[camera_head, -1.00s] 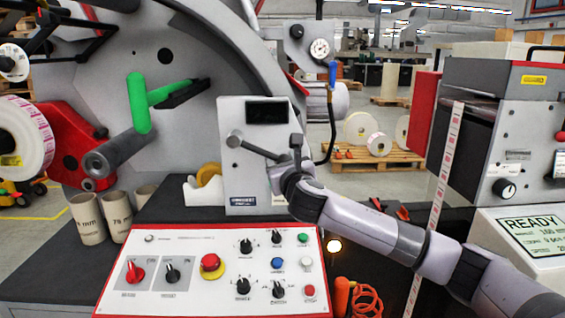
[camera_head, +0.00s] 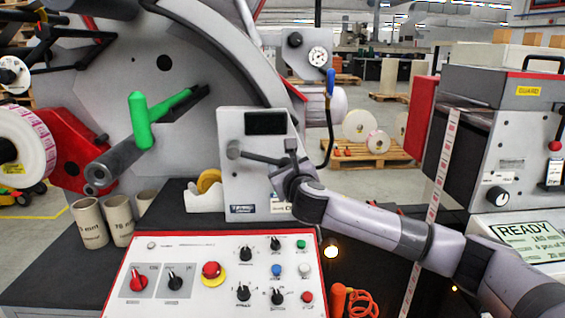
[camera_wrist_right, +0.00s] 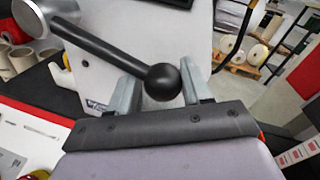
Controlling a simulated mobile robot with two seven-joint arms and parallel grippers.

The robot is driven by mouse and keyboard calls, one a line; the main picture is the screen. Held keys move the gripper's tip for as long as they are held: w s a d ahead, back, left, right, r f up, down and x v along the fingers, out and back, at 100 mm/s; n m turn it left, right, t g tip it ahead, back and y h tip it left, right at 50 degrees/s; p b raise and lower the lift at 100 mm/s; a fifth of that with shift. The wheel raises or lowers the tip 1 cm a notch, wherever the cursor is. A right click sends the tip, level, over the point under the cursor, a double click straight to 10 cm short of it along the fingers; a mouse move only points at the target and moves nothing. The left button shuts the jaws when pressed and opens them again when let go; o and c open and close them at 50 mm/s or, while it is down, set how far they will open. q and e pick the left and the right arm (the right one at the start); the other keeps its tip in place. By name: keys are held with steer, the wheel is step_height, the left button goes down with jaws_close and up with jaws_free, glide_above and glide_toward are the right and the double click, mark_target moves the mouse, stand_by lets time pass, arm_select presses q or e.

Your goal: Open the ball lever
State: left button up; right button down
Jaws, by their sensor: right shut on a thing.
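The ball lever (camera_head: 262,158) is a dark rod on a grey round hub (camera_head: 233,149), on the front of a light grey box (camera_head: 238,185) with a dark display. The rod slopes slightly down to the right. In the right wrist view its black ball (camera_wrist_right: 162,82) sits between the two grey fingers of my right gripper (camera_wrist_right: 161,90). My right gripper (camera_head: 287,165) is shut on the ball and hides it in the head view. My left gripper is not in view.
A control panel (camera_head: 190,255) with knobs and buttons lies below the box. A green-handled lever (camera_head: 140,120) and a label roll (camera_head: 25,147) are at left. Cardboard cores (camera_head: 90,222) stand beside the panel. A printed web strip (camera_head: 437,185) runs down at right.

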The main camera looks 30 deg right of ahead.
steer(key=r, duration=0.1)
steer(key=r+n, duration=0.1)
steer(key=r, duration=0.1)
steer(key=r+n+p, duration=0.1)
steer(key=shift+s+d+r, duration=0.1)
steer(key=shift+d+r, duration=0.05)
steer(key=shift+d, duration=0.15)
steer(key=r+n+g, duration=0.1)
steer(key=r+n, duration=0.2)
steer(key=shift+a+r+h, duration=0.2)
steer(key=shift+h, duration=0.1)
steer(key=shift+w+a+r+n, duration=0.15)
steer(key=shift+a+r+n, duration=0.05)
steer(key=shift+r+n, duration=0.35)
steer(key=shift+w+a+r+n, duration=0.1)
steer(key=shift+a+r+n, duration=0.05)
steer(key=shift+r+n, duration=0.35)
steer(key=shift+w+a+r+n+g, duration=0.1)
steer(key=shift+a+r+n+g, duration=0.15)
steer(key=shift+r+n+g, duration=0.15)
steer(key=c, duration=0.6)
jaws_free()
steer(key=shift+o, duration=0.4)
steer(key=shift+w+a+f, duration=0.1)
steer(key=shift+f, duration=0.05)
steer(key=shift+f, duration=0.1)
